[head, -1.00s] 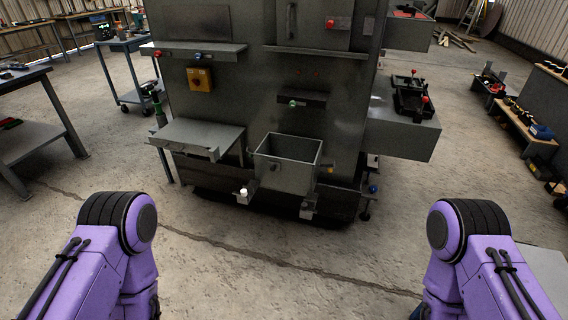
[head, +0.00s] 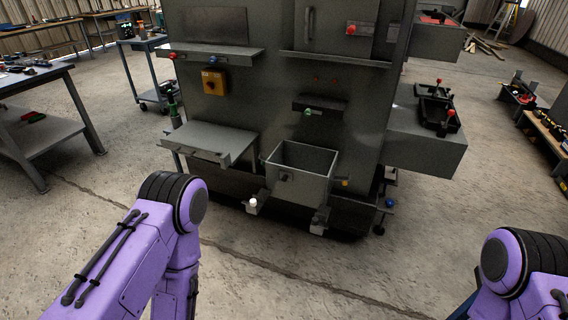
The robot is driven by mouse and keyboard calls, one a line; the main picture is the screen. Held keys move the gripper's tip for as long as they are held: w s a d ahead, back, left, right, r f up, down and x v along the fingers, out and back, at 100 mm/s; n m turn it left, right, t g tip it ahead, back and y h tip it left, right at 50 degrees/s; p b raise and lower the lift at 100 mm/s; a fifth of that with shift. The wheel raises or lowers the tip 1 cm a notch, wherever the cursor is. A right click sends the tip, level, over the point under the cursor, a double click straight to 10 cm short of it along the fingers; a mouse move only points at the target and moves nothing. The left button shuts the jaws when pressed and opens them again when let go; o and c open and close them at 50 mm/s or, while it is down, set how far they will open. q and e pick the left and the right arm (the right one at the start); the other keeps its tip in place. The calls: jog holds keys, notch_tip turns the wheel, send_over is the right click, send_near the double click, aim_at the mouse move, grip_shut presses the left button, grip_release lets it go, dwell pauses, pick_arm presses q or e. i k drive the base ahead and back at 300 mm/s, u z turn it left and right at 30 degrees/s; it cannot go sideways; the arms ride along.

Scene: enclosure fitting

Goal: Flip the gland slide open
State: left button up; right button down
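The grey enclosure (head: 270,95) stands ahead of me with several fittings on its front and sides. I cannot tell which fitting is the gland slide. A small dark block with a green knob (head: 307,111) sticks out at mid-height. An open grey bin (head: 297,187) is on the lower front, with a white knob (head: 253,202) at its lower left. My purple arms enter at the lower left and lower right. Both grippers are out of view.
A flat grey shelf (head: 212,138) juts from the enclosure's lower left; a narrow ledge (head: 215,58) is above it. A workbench (head: 35,80) stands at left, a blue cart (head: 143,45) behind. The concrete floor (head: 285,265) before the enclosure is clear.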

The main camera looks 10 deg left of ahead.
aim_at(285, 176)
jog(key=i, duration=1.1)
jog(key=u, duration=3.1)
jog(key=k, duration=0.4)
jog(key=z, duration=1.65)
